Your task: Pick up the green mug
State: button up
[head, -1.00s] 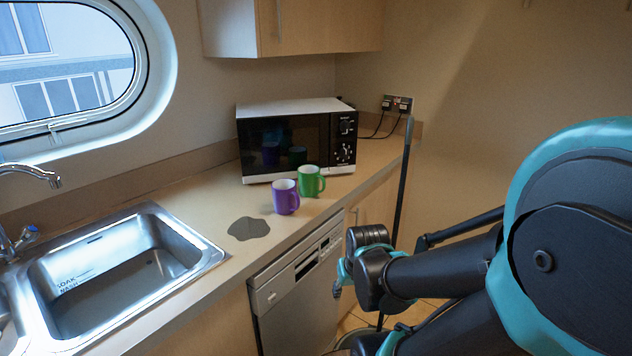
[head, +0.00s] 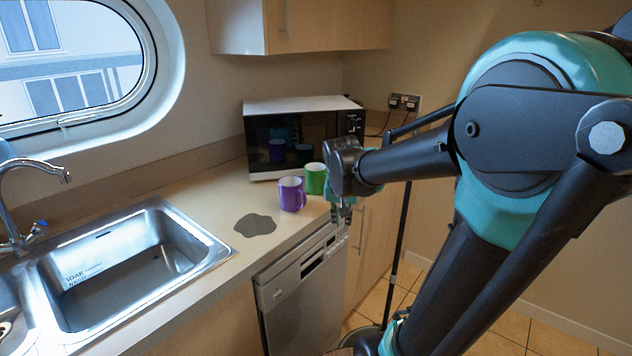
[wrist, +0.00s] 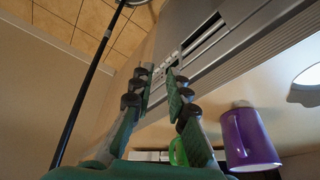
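The green mug (head: 315,178) stands upright on the counter in front of the microwave, its right side hidden behind my arm in the head view. In the wrist view a small part of the green mug (wrist: 178,152) shows low, partly behind the right finger. The purple mug (head: 291,194) stands just left of the green one; it also shows in the wrist view (wrist: 249,138). My gripper (wrist: 158,78) is open, with nothing between its fingers. In the head view it hangs by the counter's front edge, right of the mugs and apart from them.
The microwave (head: 290,152) stands behind the mugs. A grey spill-like patch (head: 255,225) lies on the counter between the mugs and the sink (head: 125,262). The dishwasher (head: 305,295) is below the counter edge. A dark pole (head: 401,235) stands to the right, behind my arm.

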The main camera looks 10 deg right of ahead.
aim_at(319, 180)
jog(key=w+a+r+m+h, duration=0.1)
jog(key=w+a+r+m, duration=0.15)
jog(key=w+r, duration=0.6)
jog(key=w+a+r+m+h, duration=0.15)
jog(key=w+r+m, duration=0.25)
jog(key=w+r, duration=0.4)
jog(key=shift+n, duration=0.25)
jog(key=x, duration=0.5)
jog(key=s+x, duration=0.1)
jog(key=x, duration=0.9)
jog(key=shift+s+a+f, duration=0.1)
jog(key=shift+a+f, duration=0.05)
jog(key=shift+f, duration=0.4)
jog(key=shift+c, duration=0.4)
grip_shut()
